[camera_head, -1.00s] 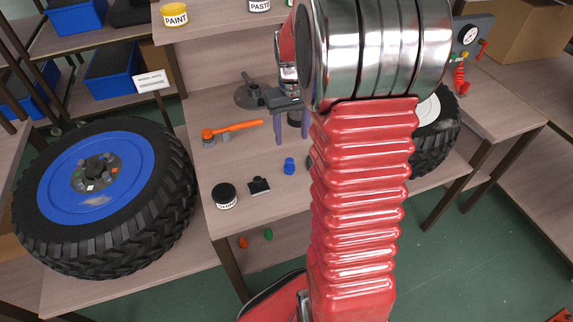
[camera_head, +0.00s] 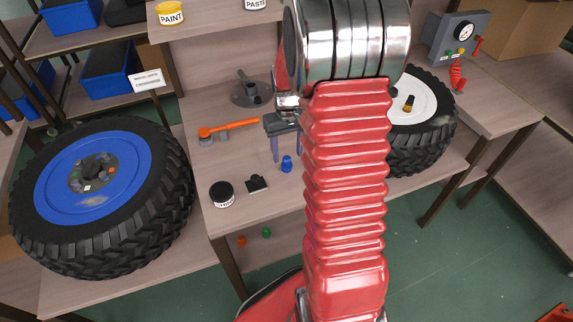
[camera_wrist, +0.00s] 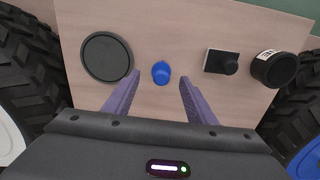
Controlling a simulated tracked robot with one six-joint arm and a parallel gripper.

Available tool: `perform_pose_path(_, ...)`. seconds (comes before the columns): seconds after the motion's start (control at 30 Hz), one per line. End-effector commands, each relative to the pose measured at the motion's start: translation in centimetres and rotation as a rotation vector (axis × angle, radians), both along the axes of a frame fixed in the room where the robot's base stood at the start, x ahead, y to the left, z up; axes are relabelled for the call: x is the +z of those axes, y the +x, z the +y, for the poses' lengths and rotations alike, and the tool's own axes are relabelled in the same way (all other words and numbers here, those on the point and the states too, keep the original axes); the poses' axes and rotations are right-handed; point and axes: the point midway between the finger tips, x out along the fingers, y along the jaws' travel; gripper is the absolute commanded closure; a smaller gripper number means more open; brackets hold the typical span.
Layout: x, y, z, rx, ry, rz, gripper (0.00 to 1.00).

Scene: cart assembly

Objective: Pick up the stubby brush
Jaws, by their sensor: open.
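A small brush-like piece with a dark handle and a tan end (camera_head: 408,103) lies on the white hub of the right wheel in the head view; it looks like the stubby brush, though it is small. It is not seen in the wrist view. My gripper (camera_head: 287,153) is open and empty over the middle bench, well left of that wheel. In the wrist view my gripper (camera_wrist: 159,79) has its two purple fingers apart, with a small blue knob-like piece (camera_wrist: 161,72) on the bench between and beyond their tips.
The bench also holds a black jar (camera_head: 222,194), a black block with a knob (camera_head: 256,184), an orange-handled tool (camera_head: 228,129) and a grey round stand (camera_head: 252,94). A dark disc (camera_wrist: 107,57) shows in the wrist view.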

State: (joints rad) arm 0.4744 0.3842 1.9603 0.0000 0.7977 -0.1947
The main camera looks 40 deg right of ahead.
Motion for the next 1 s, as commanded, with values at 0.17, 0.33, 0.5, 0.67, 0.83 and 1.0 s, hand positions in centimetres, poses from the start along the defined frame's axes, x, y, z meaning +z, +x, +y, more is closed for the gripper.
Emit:
perform_pose_path(0.17,0.0,0.0,0.0,0.001,0.0,0.0,0.49)
perform_pose_path(0.33,-0.3,0.1,0.1,0.001,0.0,0.0,0.49)
perform_pose_path(0.5,-2.1,0.2,0.2,0.001,0.002,0.003,0.49)
perform_pose_path(0.67,-4.2,0.4,0.2,0.001,0.001,0.002,0.49)
perform_pose_path(0.83,-5.2,0.4,0.2,0.001,0.0,-0.001,0.49)
perform_pose_path(1.0,-5.2,0.4,0.2,0.002,0.0,-0.001,0.49)
